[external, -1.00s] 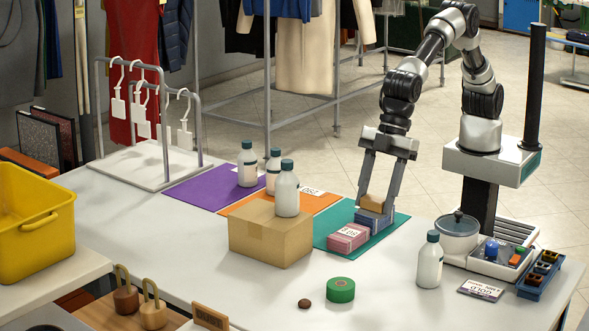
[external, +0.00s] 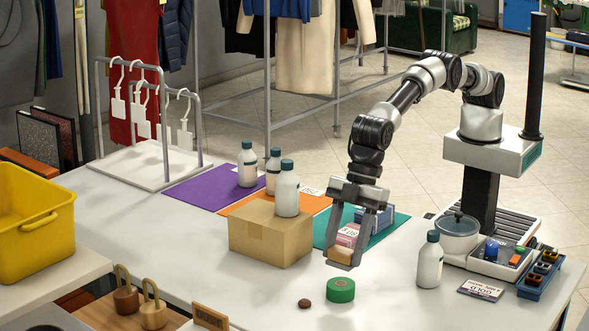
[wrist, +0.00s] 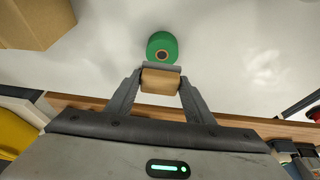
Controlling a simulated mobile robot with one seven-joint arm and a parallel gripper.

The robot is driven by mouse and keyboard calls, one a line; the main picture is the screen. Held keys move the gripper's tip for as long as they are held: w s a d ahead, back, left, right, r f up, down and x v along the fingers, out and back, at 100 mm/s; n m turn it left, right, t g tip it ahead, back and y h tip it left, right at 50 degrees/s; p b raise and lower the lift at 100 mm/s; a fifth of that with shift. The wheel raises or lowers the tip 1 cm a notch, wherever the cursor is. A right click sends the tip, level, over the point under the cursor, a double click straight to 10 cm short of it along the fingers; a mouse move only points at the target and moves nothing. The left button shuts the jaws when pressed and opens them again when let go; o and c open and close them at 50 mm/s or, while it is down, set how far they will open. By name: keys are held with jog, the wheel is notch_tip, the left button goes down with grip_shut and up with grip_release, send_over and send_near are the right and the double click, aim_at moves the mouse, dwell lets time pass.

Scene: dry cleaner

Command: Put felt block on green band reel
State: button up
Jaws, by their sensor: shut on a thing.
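The felt block (external: 339,258) is a small tan block held between the fingers of my gripper (external: 343,262), which is shut on it. It also shows in the wrist view (wrist: 160,81) between the fingertips (wrist: 160,84). The green band reel (external: 341,290) lies flat on the white counter, just below the block in the external view. In the wrist view the reel (wrist: 162,42) shows just beyond the fingertips, with its brown-ringed centre in sight. The block is above the counter and apart from the reel, as far as I can tell.
A cardboard box (external: 270,236) with a bottle on it stands left of my gripper. A pink box (external: 347,236) and a blue box (external: 373,220) are on the teal mat (external: 401,221) behind. A bottle (external: 430,262) stands to the right.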

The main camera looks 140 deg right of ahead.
aim_at(343, 267)
jog(key=shift+f, duration=2.25)
jog(key=shift+f, duration=0.2)
jog(key=o, duration=1)
